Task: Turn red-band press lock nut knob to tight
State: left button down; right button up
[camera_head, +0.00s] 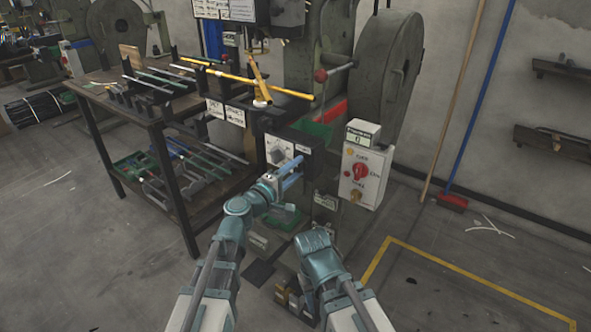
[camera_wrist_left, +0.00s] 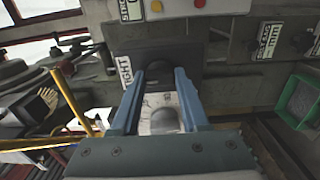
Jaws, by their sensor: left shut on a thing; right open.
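A "TIGHT" label (camera_wrist_left: 125,70) shows just left of the fingers. The fingers hide much of the knob, and its turn angle cannot be read. My right gripper (camera_head: 306,285) is low in front of the press, apart from the knob; its fingers are hardly visible.
A white control box with a red switch (camera_head: 361,171) is right of the knob. A workbench (camera_head: 150,108) with rods stands left. The floor to the right is mostly clear, with a yellow line (camera_head: 440,262).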

pick_arm(q)
jog(key=shift+s, duration=0.1)
dwell(0.4)
jog(key=shift+c, duration=2)
grip_release()
jog(key=shift+s, duration=0.1)
